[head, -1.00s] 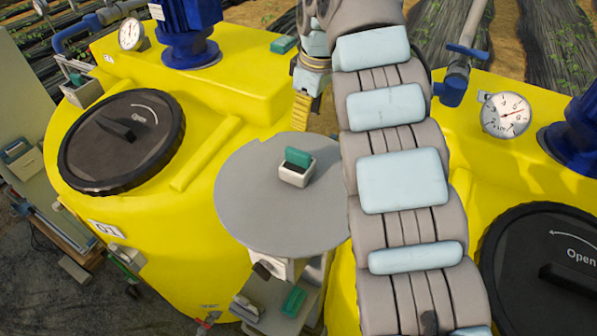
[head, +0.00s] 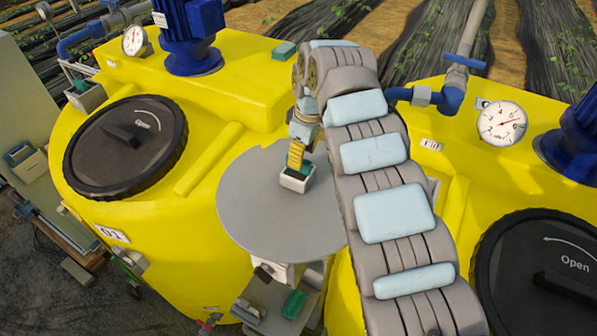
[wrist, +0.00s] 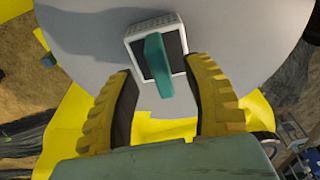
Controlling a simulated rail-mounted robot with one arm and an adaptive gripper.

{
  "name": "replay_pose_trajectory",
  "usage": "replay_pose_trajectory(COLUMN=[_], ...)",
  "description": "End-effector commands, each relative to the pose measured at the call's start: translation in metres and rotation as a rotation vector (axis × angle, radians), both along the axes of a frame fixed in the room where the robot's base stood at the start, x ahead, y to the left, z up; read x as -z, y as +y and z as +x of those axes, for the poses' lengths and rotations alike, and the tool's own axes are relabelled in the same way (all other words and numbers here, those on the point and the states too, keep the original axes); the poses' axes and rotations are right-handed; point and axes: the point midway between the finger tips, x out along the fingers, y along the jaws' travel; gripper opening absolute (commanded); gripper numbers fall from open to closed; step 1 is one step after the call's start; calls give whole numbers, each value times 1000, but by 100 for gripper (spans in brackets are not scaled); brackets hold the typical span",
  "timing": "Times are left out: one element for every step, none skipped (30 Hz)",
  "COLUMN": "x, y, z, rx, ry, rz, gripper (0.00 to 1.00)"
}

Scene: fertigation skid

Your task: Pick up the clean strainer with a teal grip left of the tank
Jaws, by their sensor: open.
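A strainer with an upright teal grip (wrist: 158,65) sits in a small white square holder (wrist: 130,40) on the grey round table. My gripper (head: 296,160) is just above this holder, pointing down. In the wrist view my gripper (wrist: 162,70) is open, with one yellow finger on each side of the teal grip and visible gaps between. I cannot tell whether the fingertips are level with the grip or above it.
The grey round table (head: 260,225) is otherwise clear. Other teal pieces lie on the yellow tank's top (head: 284,49) and on a lower shelf (head: 293,304). Another holder (head: 88,97) stands at the left tank's rim. Yellow tanks, blue pipes and a gauge (head: 501,123) surround my arm.

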Motion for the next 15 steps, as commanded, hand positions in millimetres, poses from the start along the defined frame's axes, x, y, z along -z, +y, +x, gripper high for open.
replay_pose_trajectory(x=[1,3,6,8,12,16,19,22,28,31,35,38,40,42,43], y=[1,2,3,5,6,7,7,8,8,9,9,9,10,10,10], z=[0,1,2,2,2,3,4,4,5,5,5,6,6,6,7], rx=[0,0,-1,-1,-1,0,0,0,0,0,-1,-1,-1,-1,-1], ry=[1,0,0,1,3,4,4,3,3,3,2,0,0,-1,-2], rz=[0,0,0,0,-1,-1,0,-1,-1,-1,0,-1,0,-1,0], gripper=[50,50,50,50,50,50,50,50,50,50,50,50,50,50,50])
